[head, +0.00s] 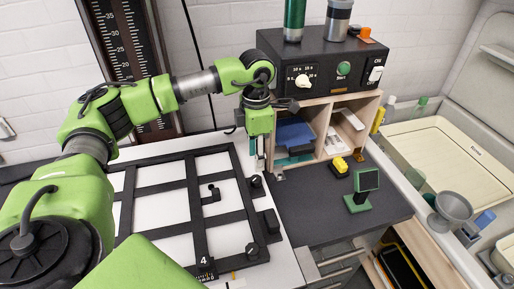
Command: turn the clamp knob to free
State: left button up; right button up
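A dark column with a white scale (128,40) stands at the back left, partly behind my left arm. I cannot make out a clamp knob on its visible part. My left gripper (257,158) points down beside the left end of the wooden shelf, above the back right corner of the framed easel. Its fingers are small and dark here, and I cannot tell whether they are open or shut. No held object shows. My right gripper is not in view.
The black-framed easel (195,200) lies on the white baseboard, with small black knobs (256,185) along its right side. A timer box (325,62) sits on the wooden shelf (325,130). A green-framed stand (364,190) and yellow item (341,165) stand on the dark counter. Trays are right.

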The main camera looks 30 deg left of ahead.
aim_at(256, 178)
pick_arm(q)
jog(key=shift+f, duration=0.25)
jog(key=shift+s+f, duration=0.2)
jog(key=shift+s+f+b, duration=0.1)
jog(key=shift+f+b, duration=0.2)
jog(key=shift+b, duration=0.15)
jog(key=shift+d+f+b, duration=0.1)
jog(key=shift+f+b, duration=0.3)
jog(key=shift+f, duration=0.25)
jog(key=shift+w+f+b, duration=0.2)
jog(key=shift+f+b, duration=0.3)
jog(key=shift+f, duration=0.6)
jog(key=shift+s+f+b, duration=0.1)
jog(key=shift+f+b, duration=0.45)
jog(key=shift+f, duration=0.75)
jog(key=shift+r, duration=0.15)
jog(key=shift+f+b, duration=0.25)
jog(key=shift+b, duration=0.1)
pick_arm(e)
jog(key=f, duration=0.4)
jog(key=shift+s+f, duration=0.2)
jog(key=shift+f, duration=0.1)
pick_arm(q)
jog(key=shift+c, duration=0.4)
